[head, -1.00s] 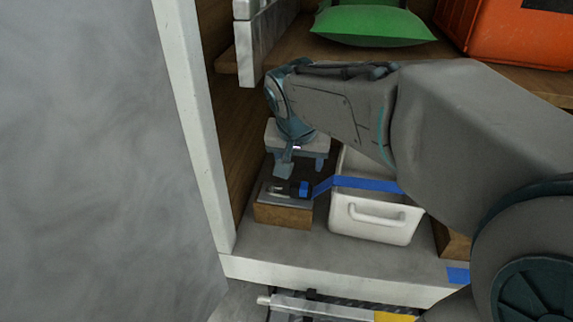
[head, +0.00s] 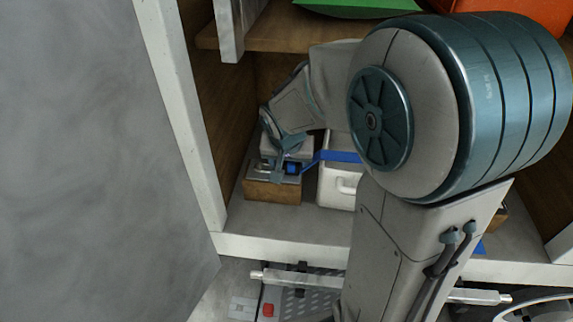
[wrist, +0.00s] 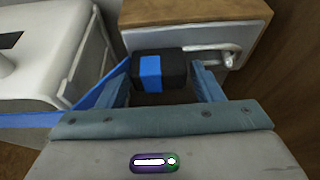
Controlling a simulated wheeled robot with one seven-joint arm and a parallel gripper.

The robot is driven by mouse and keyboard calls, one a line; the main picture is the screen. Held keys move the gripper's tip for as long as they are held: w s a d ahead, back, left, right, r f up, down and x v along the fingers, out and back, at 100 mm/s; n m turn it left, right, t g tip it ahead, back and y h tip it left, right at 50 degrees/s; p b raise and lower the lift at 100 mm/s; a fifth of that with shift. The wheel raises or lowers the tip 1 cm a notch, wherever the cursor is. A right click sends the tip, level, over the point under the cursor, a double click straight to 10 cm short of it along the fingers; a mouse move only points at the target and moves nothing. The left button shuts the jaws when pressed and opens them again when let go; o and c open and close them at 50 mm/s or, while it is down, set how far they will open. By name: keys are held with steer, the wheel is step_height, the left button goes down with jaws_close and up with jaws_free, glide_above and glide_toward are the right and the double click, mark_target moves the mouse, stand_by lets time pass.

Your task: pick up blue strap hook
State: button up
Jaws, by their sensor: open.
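The blue strap hook has a black block wrapped in blue (wrist: 151,73) and a silver metal hook end; in the head view it lies on top of a small wooden block (head: 272,192). Its blue strap (head: 338,156) runs right across the white bin. My gripper (wrist: 162,72) is open, with one finger on each side of the black block in the wrist view. I cannot tell whether the fingers touch it. In the head view my gripper (head: 288,165) is low over the wooden block and partly covers the hook.
The white bin (head: 333,188) stands just right of the wooden block. A wooden side wall and a pale upright post (head: 180,115) are close on the left. A wooden shelf (head: 285,38) is above. My own arm hides much of the right side.

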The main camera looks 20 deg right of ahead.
steer(key=c, duration=0.8)
steer(key=shift+r, duration=0.6)
step_height(320, 180, up, 3)
steer(key=shift+f, duration=0.2)
steer(key=s+a+b, duration=0.2)
steer(key=s+a, duration=0.1)
steer(key=s, duration=0.5)
steer(key=s+a+b, duration=0.2)
steer(key=s+a, duration=0.2)
steer(key=s, duration=0.4)
steer(key=shift+s+f, duration=0.2)
steer(key=shift+s, duration=0.05)
steer(key=shift+a, duration=0.25)
